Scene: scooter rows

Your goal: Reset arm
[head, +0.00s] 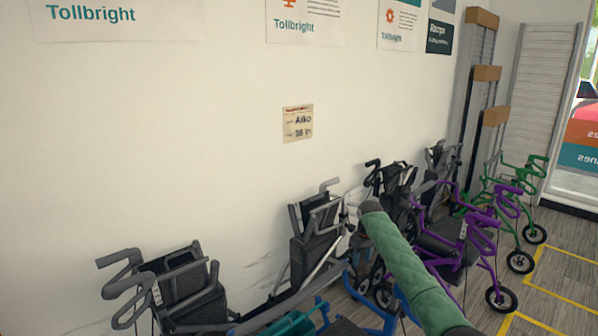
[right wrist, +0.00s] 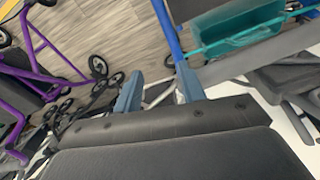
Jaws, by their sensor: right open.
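My right arm, in a green quilted sleeve (head: 412,265), reaches in from the bottom right of the head view toward the row of walkers by the wall. Its gripper is mostly hidden behind the sleeve's far end there. In the right wrist view, the two blue-grey fingers of my right gripper (right wrist: 160,88) stand apart with nothing held between them. A blue frame tube (right wrist: 167,30) and a teal basket (right wrist: 235,28) lie beyond the fingers, and I cannot tell how close. My left gripper is not in view.
Grey folded walkers (head: 185,290) stand along the white wall. A purple walker (head: 478,235) and a green one (head: 532,182) stand at right. A blue-framed walker (head: 392,318) is under my arm. Open floor with yellow lines (head: 560,268) lies at right.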

